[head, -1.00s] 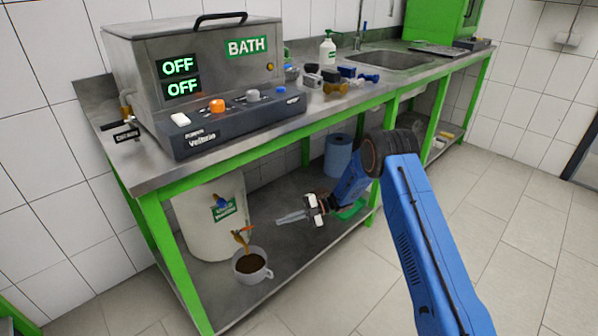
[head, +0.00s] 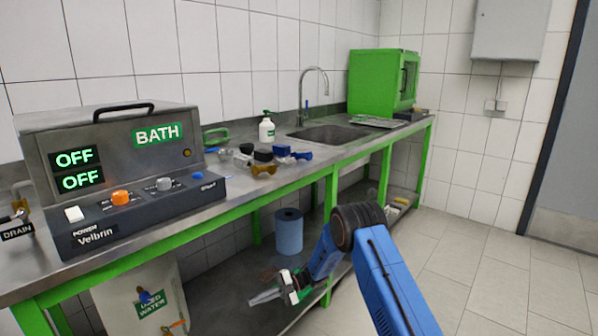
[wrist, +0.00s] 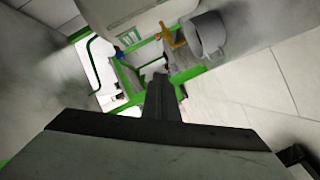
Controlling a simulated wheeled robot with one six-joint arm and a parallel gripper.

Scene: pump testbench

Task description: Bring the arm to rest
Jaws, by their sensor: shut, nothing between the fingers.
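My gripper (head: 266,296) is shut and empty at the level of the lower shelf, under the green-framed bench. My blue arm reaches in from the lower right and bends back to the left toward it. In the wrist view the shut fingers (wrist: 161,98) point toward the used-water container and a grey mug (wrist: 208,36). The gripper holds nothing, and I cannot tell how close the fingers are to the shelf.
A bath unit (head: 110,165) showing OFF twice stands on the bench. A used-water container (head: 142,300) and a blue roll (head: 289,232) stand on the lower shelf (head: 240,318). A green frame leg is close behind my arm. The floor (head: 470,270) at right is clear.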

